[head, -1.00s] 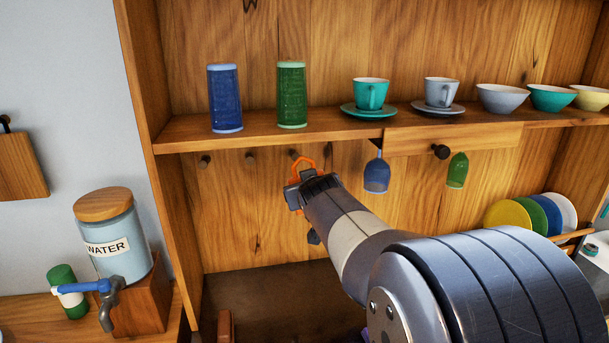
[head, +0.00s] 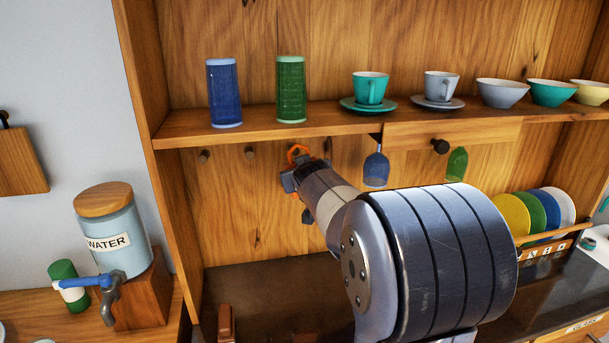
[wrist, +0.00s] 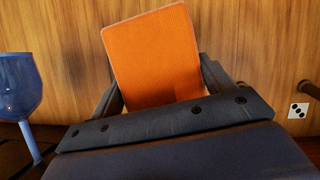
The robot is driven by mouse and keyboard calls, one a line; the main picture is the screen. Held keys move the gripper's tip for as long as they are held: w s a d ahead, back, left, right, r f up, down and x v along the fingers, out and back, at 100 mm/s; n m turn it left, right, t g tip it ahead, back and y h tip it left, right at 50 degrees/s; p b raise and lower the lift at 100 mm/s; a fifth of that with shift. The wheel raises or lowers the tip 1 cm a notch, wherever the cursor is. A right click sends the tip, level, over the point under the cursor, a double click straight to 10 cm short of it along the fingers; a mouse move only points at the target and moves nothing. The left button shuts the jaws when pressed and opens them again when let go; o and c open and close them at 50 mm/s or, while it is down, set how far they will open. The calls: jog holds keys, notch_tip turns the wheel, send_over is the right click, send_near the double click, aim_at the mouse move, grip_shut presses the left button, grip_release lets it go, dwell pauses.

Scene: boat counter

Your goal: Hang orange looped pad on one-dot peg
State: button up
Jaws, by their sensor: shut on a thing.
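The orange looped pad (wrist: 155,55) is held between the two dark fingers of my gripper (wrist: 160,92) in the wrist view. In the head view my gripper (head: 291,180) is below the shelf, close to the back panel, and the pad's orange loop (head: 297,152) sticks up above it at the peg row. Dark pegs show at the left (head: 204,156) and nearer the gripper (head: 250,153). Whether the loop touches a peg is hidden.
A blue glass (head: 376,169) hangs just right of the gripper and also shows in the wrist view (wrist: 18,88). A green glass (head: 457,165) hangs farther right. The shelf (head: 340,120) with cups and bowls is above.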

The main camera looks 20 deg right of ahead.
jog(key=shift+w+a+r+x, duration=0.1)
jog(key=shift+x, duration=0.85)
jog(key=shift+w+a+r+x, duration=0.1)
jog(key=shift+x, duration=0.8)
jog(key=shift+a+r+x, duration=0.1)
jog(key=shift+x, duration=0.85)
jog(key=shift+d, duration=0.1)
jog(key=o, duration=1)
jog(key=shift+s+r, duration=0.1)
jog(key=b+v, duration=0.2)
jog(key=v, duration=0.8)
jog(key=shift+s, duration=0.3)
jog(key=shift+w, duration=0.15)
